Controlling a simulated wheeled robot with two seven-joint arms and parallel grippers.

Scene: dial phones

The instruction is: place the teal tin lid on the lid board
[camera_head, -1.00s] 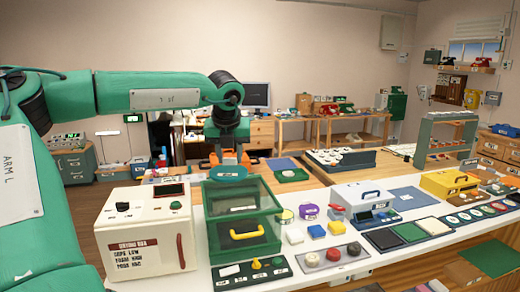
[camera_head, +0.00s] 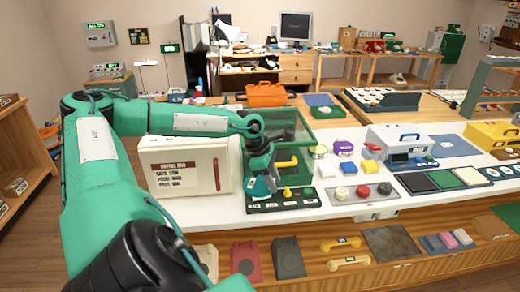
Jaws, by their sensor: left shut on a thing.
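My left gripper (camera_head: 262,186) hangs in front of the green see-through case, low over the near part of the white counter. It is shut on a teal piece, taken to be the teal tin lid (camera_head: 260,189), which is small here and partly blends with my teal arm. A dark panel (camera_head: 310,203) with a yellow lever and labels lies just below and beside it. I cannot tell whether the lid touches the panel. I cannot pick out the lid board for certain; a dark strip with round pieces (camera_head: 508,171) shows at the right edge. My right gripper is out of view.
A cream box (camera_head: 190,168) stands left of the gripper, and the green case (camera_head: 303,139) behind it. A tray of red, grey and white knobs (camera_head: 361,193) lies to the right, near a white toolbox (camera_head: 398,138). Phone parts sit on a shelf below the counter.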

